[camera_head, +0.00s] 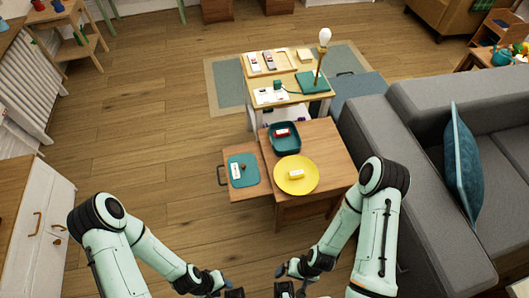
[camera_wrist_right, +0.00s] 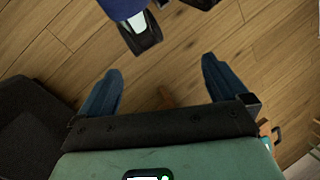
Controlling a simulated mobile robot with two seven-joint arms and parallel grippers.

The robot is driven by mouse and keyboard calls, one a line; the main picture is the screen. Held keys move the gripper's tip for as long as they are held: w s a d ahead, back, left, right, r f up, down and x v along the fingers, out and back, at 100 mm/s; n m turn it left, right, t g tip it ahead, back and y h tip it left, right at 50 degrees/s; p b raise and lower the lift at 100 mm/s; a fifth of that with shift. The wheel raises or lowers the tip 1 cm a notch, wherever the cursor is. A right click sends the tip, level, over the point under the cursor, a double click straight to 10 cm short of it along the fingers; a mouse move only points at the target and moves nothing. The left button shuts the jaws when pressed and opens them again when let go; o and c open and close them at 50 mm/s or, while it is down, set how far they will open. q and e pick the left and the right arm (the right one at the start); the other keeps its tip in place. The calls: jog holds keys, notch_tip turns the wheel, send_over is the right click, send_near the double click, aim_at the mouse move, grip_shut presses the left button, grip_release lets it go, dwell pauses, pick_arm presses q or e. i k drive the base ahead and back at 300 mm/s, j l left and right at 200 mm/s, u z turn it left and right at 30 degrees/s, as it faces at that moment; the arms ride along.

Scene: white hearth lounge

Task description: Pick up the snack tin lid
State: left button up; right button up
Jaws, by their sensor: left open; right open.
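A flat teal rounded square (camera_head: 250,178), which looks like the snack tin lid, lies on a low wooden leaf or drawer at the left of the small wooden table. A white label-like piece and a small brown knob-like spot show on it. A teal open tin (camera_head: 285,146) with a red and white item inside stands on the table. My left gripper (camera_head: 232,293) and right gripper (camera_head: 292,291) are at the bottom edge, well short of the table. In the right wrist view my right gripper (camera_wrist_right: 158,72) is open and empty above the floor; part of the left gripper (camera_wrist_right: 143,32) shows at the top.
A yellow plate (camera_head: 297,187) with a small pale item sits on the wooden table (camera_head: 330,150). A desk with a lamp (camera_head: 322,50) stands behind. A grey sofa (camera_head: 400,120) is close on the right, a white cabinet (camera_head: 35,215) on the left. The floor (camera_head: 150,130) between is clear.

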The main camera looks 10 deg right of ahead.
aim_at(243, 168)
jog(key=i+j+z, duration=0.15)
jog(key=z, duration=1.05)
jog(key=i+j+z, duration=0.1)
jog(key=j+z, duration=0.7)
jog(key=j, duration=0.15)
jog(key=j+z, duration=0.15)
jog(key=j, duration=0.4)
jog(key=k+j+z, duration=0.2)
jog(key=j, duration=1.2)
jog(key=k+j, duration=0.15)
jog(key=j, duration=0.7)
